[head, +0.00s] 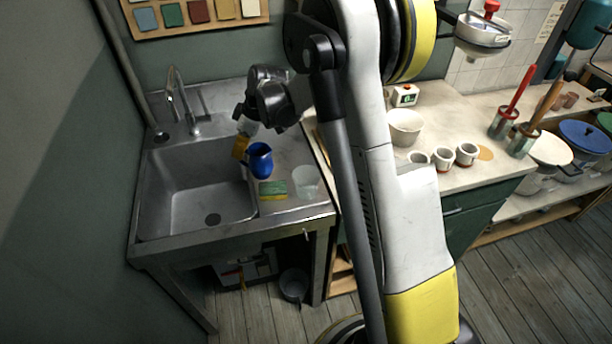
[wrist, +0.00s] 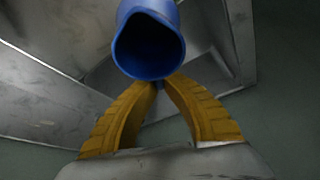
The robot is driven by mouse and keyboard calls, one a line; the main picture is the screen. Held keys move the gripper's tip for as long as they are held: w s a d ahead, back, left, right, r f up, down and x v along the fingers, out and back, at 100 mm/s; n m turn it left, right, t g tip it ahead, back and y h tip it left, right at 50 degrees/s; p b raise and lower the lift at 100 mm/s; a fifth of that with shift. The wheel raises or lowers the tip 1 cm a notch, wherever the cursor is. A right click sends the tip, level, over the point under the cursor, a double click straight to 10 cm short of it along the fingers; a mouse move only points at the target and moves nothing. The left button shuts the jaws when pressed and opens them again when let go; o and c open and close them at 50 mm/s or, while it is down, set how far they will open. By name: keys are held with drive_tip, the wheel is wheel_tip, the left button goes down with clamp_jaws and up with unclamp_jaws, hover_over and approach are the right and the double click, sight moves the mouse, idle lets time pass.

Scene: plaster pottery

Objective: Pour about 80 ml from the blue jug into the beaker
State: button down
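The blue jug (head: 259,162) is near the sink's right edge in the head view, its mouth facing up. In the wrist view the jug (wrist: 148,45) shows its open, dark mouth towards the camera, and its contents cannot be made out. The yellow fingers of my gripper (wrist: 160,84) come together at the jug's handle side and look shut on the handle. In the head view my gripper (head: 242,148) is left of the jug. I cannot tell whether the jug touches the counter. The clear beaker (head: 306,182) stands upright on the drainboard, right of the jug.
The sink basin (head: 195,198) is open at the left, with a faucet (head: 182,105) behind. A white bowl (head: 404,127) and several cups stand on the right counter.

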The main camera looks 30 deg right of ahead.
sight(250, 150)
drive_tip(key=shift+s+r, duration=0.1)
drive_tip(key=shift+s+d+r+t+y, duration=0.5)
drive_tip(key=shift+d+t+y, duration=0.1)
drive_tip(key=shift+y, duration=0.1)
drive_tip(key=shift+s+d+f+t+y+b, duration=0.1)
drive_tip(key=shift+s+d+t+y+b, duration=0.5)
drive_tip(key=shift+b, duration=0.25)
drive_tip(key=shift+s+d+y, duration=0.15)
drive_tip(key=shift+d+y, duration=0.1)
drive_tip(key=shift+y, duration=0.05)
drive_tip(key=shift+s+d+r+t+y, duration=0.4)
drive_tip(key=shift+d+r+t, duration=0.15)
drive_tip(key=shift+r, duration=0.2)
drive_tip(key=y+b, duration=0.1)
drive_tip(key=s+d+t+b, duration=0.1)
drive_tip(key=shift+s+d+t+y+b, duration=0.2)
drive_tip(key=shift+d+t+y+b, duration=0.1)
drive_tip(key=shift+y, duration=0.1)
drive_tip(key=shift+s+d+y+b, duration=0.15)
drive_tip(key=shift+y+b, duration=0.15)
drive_tip(key=shift+b, duration=0.1)
drive_tip(key=shift+s+d+t+y+b, duration=0.2)
drive_tip(key=shift+t+y+b, duration=0.1)
drive_tip(key=shift+t+b, duration=0.15)
